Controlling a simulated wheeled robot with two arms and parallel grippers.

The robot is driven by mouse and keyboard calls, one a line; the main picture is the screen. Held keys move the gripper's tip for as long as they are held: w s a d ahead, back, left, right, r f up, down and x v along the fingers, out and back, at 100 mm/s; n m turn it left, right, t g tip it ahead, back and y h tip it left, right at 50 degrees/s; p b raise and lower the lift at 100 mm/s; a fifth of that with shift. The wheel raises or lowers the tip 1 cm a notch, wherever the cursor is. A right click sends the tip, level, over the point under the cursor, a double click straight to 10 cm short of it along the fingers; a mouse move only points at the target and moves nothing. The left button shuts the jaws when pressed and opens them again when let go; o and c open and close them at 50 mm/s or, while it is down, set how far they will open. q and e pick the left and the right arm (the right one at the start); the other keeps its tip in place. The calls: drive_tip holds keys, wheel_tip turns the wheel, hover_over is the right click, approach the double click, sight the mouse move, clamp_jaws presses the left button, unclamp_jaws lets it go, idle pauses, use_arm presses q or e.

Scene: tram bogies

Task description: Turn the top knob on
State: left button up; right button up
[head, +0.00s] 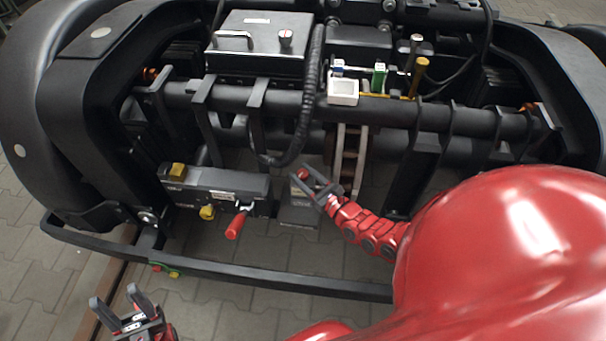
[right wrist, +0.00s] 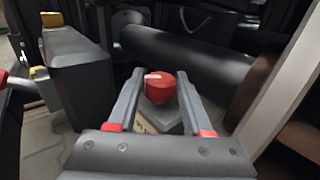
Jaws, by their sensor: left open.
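A red knob (head: 303,173) sits on top of a grey box (head: 298,212) low in the middle of the bogie. My right gripper (head: 305,178) is open at this knob. In the right wrist view the red knob (right wrist: 160,87) shows between the two fingertips, with a gap on each side. A silver knob (head: 286,38) stands on the black box lid higher up, and a yellow knob (head: 178,170) sits on the black unit at left. My left gripper (head: 127,301) is open and empty at the lower left, away from all knobs.
The black unit (head: 232,184) also bears a lower yellow knob (head: 207,212) and a red-handled lever (head: 236,225). A black front bar (head: 250,278) crosses below. A white tray (head: 343,92) stands higher up.

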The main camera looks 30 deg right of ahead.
drive_tip(key=shift+o, duration=1.3)
drive_tip(key=p+v, duration=0.1)
drive_tip(key=v, duration=1.6)
drive_tip(key=shift+s, duration=0.2)
